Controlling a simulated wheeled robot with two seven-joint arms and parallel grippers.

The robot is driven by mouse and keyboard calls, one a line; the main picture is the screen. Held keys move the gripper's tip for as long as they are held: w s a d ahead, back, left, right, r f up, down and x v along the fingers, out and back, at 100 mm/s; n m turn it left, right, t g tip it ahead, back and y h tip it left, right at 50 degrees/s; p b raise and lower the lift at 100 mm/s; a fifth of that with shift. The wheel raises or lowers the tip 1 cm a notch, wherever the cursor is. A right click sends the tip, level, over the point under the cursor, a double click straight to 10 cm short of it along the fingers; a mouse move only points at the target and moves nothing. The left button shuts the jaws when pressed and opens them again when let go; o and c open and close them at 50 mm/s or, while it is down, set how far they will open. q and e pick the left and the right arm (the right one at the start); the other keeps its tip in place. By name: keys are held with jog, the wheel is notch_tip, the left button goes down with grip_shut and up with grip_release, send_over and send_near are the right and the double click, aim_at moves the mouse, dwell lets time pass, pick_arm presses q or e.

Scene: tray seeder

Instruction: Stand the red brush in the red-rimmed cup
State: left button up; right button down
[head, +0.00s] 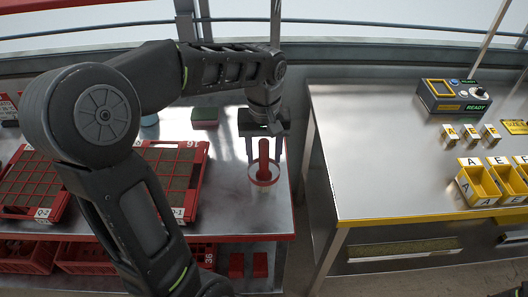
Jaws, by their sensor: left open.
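The red brush (263,157) stands about upright, its lower end within the red-rimmed cup (264,190). The cup is clear or pale below its red rim and stands on the left metal table near its right edge. My left gripper (264,160) points down over the brush. Its two fingers are apart, one on each side of the brush handle, with a gap showing. The brush's bottom end is hard to make out inside the cup.
Red seed trays (186,199) fill the left of the table. A gap separates this table from the yellow-edged right table (380,160), which holds yellow bins (478,186) and a control box (453,97).

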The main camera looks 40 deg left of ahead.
pick_arm(q)
notch_tip(320, 180, up, 8)
jog(key=shift+f, duration=0.1)
dwell(0.5)
dwell(1.3)
